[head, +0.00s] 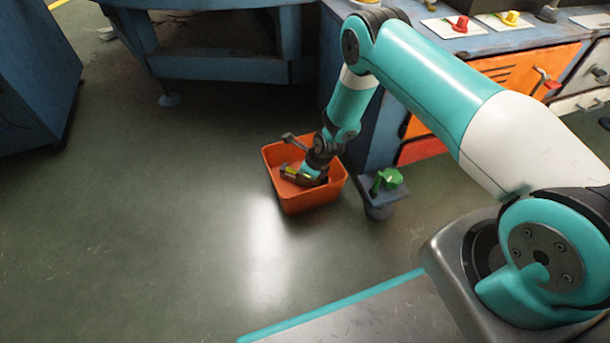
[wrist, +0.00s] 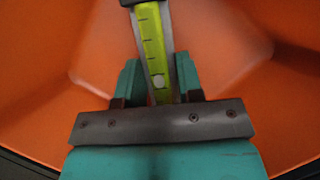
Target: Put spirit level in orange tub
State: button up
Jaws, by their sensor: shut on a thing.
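The orange tub (head: 300,206) stands on the floor near the middle of the head view. Its orange inner walls (wrist: 60,60) fill most of the wrist view. My gripper (head: 296,177) reaches down into the tub's opening. The spirit level is yellow-green with dark marks and a pale round spot; it shows in the wrist view (wrist: 153,50) between the jaws of my gripper (wrist: 160,85). My gripper is shut on it. In the head view the level (head: 288,171) is a small yellowish piece inside the tub's rim. I cannot tell whether it touches the tub's bottom.
A small stand (head: 380,195) with a green object (head: 387,179) is just right of the tub. A blue bench with orange drawers (head: 530,75) stands behind at right. A blue table (head: 220,62) is at the back. The floor (head: 150,240) at left is clear.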

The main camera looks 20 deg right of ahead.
jog(key=shift+f, duration=0.15)
jog(key=o, duration=1.1)
jog(key=shift+c, duration=0.2)
jog(key=p+v, duration=0.5)
jog(key=v, duration=0.2)
jog(key=shift+r, duration=0.4)
jog(key=s+a+r+n+g, duration=0.15)
jog(key=r+n, duration=0.35)
jog(key=r, duration=0.5)
jog(key=s+a+r+n+y, duration=0.1)
jog(key=s+a+r+n, duration=0.15)
jog(key=r+n, duration=0.55)
jog(key=s+a+r+n, duration=0.1)
jog(key=a+r+n, duration=0.2)
jog(key=r, duration=0.9)
jog(key=s+r+n+g, duration=0.1)
jog(key=s+r+n, duration=0.6)
jog(key=s, duration=0.5)
jog(key=s+r+n, duration=0.8)
jog(key=s+n, duration=0.2)
jog(key=s, duration=0.1)
jog(key=shift+s+r+n+g, duration=0.35)
jog(key=shift+s+n, duration=0.05)
jog(key=shift+d, duration=0.15)
